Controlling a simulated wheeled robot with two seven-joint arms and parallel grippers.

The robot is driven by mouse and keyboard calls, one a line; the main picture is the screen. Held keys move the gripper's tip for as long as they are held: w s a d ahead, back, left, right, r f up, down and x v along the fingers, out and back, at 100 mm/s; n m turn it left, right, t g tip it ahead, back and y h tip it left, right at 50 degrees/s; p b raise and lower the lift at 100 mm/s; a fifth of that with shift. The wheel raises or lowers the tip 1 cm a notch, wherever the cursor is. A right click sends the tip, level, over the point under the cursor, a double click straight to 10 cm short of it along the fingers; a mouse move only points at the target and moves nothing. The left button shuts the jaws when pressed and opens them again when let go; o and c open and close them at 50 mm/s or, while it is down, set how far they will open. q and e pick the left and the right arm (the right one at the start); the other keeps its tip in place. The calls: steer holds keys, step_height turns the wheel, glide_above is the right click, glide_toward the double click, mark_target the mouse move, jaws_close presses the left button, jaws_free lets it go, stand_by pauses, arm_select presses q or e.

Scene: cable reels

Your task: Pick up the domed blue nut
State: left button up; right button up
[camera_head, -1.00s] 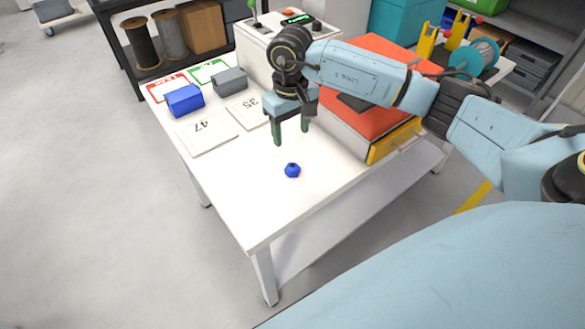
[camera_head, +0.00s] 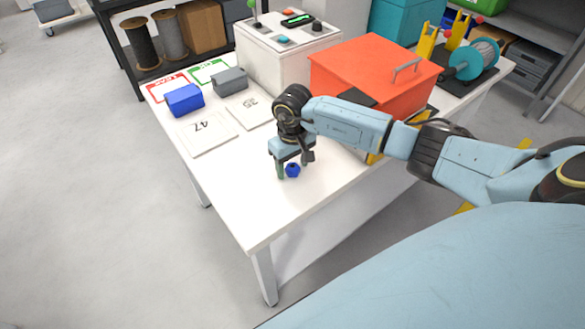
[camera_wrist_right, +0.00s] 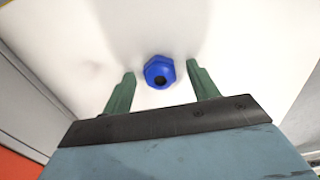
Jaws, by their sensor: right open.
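The domed blue nut (camera_head: 292,170) sits on the white table, near its front part. My right gripper (camera_head: 293,170) is open and low over the table, around or just beside the nut. In the right wrist view its fingers (camera_wrist_right: 160,80) stand apart with nothing touching them. I cannot tell the exact height of the fingertips. My left gripper is not in view.
A blue bin (camera_head: 184,100), a grey bin (camera_head: 229,79) and number cards (camera_head: 207,134) lie at left. A control box (camera_head: 280,55) stands behind. The table's front area is clear.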

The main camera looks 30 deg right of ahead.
steer(key=c, duration=1.1)
steer(key=shift+r, duration=0.15)
